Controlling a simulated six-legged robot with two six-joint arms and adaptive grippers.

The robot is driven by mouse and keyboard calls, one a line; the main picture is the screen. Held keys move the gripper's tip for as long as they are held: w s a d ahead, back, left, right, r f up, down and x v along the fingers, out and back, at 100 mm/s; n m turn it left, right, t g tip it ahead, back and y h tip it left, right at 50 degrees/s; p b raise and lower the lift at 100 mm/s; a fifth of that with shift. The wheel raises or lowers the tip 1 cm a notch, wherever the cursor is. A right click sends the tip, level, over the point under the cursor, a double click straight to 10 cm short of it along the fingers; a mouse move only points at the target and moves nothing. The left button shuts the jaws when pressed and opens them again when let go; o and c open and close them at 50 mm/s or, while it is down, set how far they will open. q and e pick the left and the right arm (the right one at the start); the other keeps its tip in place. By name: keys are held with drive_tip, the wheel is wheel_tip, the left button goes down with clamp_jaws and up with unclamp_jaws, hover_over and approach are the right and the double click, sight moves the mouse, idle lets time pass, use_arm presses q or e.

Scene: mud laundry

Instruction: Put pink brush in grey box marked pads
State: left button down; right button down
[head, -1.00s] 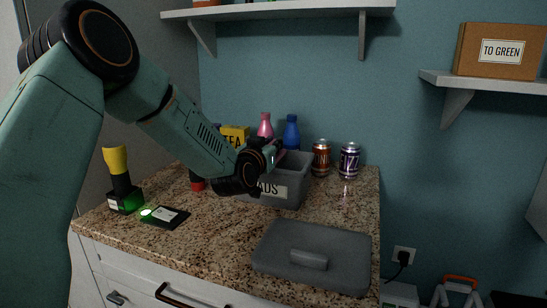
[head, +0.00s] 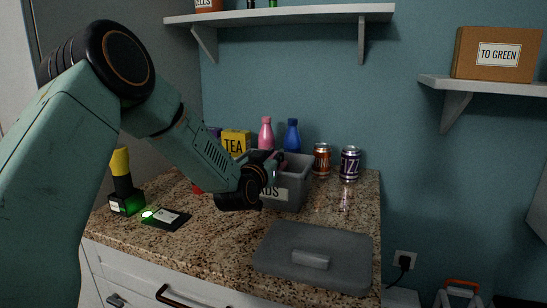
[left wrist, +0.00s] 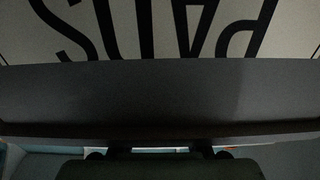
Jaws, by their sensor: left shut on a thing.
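The grey box (head: 297,172) stands open on the counter, with a label ending in "ADS" partly hidden by my left arm. My left gripper (head: 274,162) is at the near left part of the box's rim, around rim height. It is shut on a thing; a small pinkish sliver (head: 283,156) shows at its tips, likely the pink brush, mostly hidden. In the left wrist view the box wall and rim (left wrist: 160,95) fill the middle, with the PADS label (left wrist: 170,28) upside down above. My right gripper is not in view.
The grey lid (head: 335,245) lies on the counter in front of the box. Pink (head: 266,134) and blue (head: 292,135) bottles, a yellow tea box (head: 236,142) and two cans (head: 349,164) stand behind. A black and yellow device (head: 124,185) and a dark card (head: 166,218) are at left.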

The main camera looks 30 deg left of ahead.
use_arm(q)
drive_tip(key=c, duration=1.5)
unclamp_jaws()
drive_tip(key=shift+s+d+f, duration=0.15)
drive_tip(key=shift+s+f, duration=0.1)
drive_tip(key=shift+f, duration=0.45)
drive_tip(key=shift+o, duration=1)
drive_tip(key=shift+w+r+p, duration=0.1)
drive_tip(key=shift+r+p, duration=0.35)
drive_tip(key=shift+r, duration=0.2)
drive_tip(key=shift+s+f, duration=0.2)
drive_tip(key=shift+s, duration=0.15)
drive_tip(key=p+v, duration=0.2)
drive_tip(key=v, duration=0.9)
drive_tip(key=shift+r, duration=0.45)
drive_tip(key=shift+w+f, duration=0.1)
